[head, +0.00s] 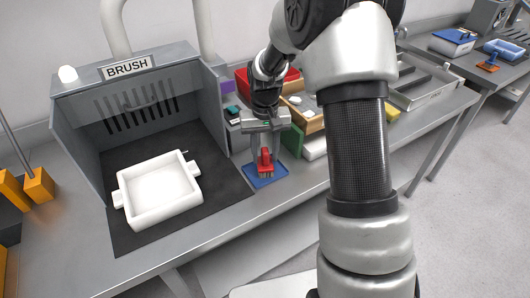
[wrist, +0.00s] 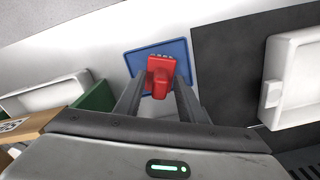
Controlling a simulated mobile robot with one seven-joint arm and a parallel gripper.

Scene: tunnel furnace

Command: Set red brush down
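The red brush (head: 265,161) stands on the blue mat (head: 259,182) on the bench, just right of the dark brushing station. The brush also shows in the wrist view (wrist: 160,75), with the blue mat (wrist: 140,56) under it. My gripper (head: 264,155) points down over the mat, its two fingers on either side of the brush handle. The fingers appear spread, with a narrow gap beside the handle. The brush's underside is mostly hidden.
A white tray-like box (head: 155,190) sits on the black mat in the hooded BRUSH station (head: 125,100) to the left. A green block (head: 294,140), a wooden box and a red bin lie close to the right. The bench front edge is near the blue mat.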

